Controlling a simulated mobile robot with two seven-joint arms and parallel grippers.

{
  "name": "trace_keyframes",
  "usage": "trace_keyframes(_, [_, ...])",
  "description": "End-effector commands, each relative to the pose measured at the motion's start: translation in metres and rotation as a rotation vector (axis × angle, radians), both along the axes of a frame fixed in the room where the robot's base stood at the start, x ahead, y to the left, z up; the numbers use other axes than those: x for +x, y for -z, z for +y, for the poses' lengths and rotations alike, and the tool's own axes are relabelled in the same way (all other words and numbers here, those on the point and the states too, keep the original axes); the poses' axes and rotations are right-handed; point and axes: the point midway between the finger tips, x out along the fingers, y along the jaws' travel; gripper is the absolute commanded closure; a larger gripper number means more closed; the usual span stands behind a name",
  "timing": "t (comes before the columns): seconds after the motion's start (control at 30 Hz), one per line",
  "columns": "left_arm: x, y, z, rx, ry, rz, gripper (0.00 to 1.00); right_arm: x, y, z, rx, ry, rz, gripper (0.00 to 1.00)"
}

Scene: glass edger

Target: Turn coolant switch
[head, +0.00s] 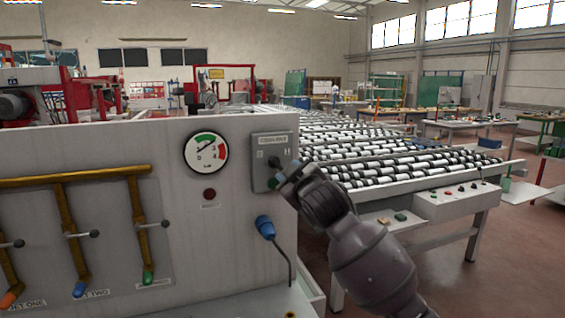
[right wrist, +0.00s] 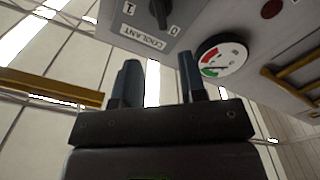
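The coolant switch is a grey box (head: 263,147) on the front panel, right of the round gauge. Its label reads COOLANT in the right wrist view, where the box (right wrist: 140,30) is at the top, upside down. A dark knob (right wrist: 159,11) sits between the marks I and O. My right gripper (head: 283,173) is at the lower right of the box in the head view and partly covers it. In the right wrist view its fingers (right wrist: 160,62) are apart and empty, with the knob beyond the gap between them. My left gripper is out of view.
The gauge (head: 206,152) and a dark red button (head: 209,194) are left of the box. A blue nozzle (head: 265,227) on a bent hose sticks out below it. Brass pipes with valve levers (head: 75,178) are at left. A roller conveyor (head: 400,160) extends behind at right.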

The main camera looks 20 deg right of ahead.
Motion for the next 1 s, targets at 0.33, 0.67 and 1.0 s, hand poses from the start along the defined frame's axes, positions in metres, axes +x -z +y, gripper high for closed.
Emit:
trace_keyframes(0.33, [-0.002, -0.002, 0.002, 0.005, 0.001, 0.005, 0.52, 0.021, 0.004, -0.002, -0.023, 0.018, 0.03, 0.62])
trace_keyframes(0.67, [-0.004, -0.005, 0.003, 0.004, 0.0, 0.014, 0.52, 0.067, 0.004, 0.0, -0.023, 0.017, 0.029, 0.62])
trace_keyframes(1.0, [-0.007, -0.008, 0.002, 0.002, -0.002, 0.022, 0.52, 0.101, 0.004, 0.001, -0.023, 0.017, 0.028, 0.62])
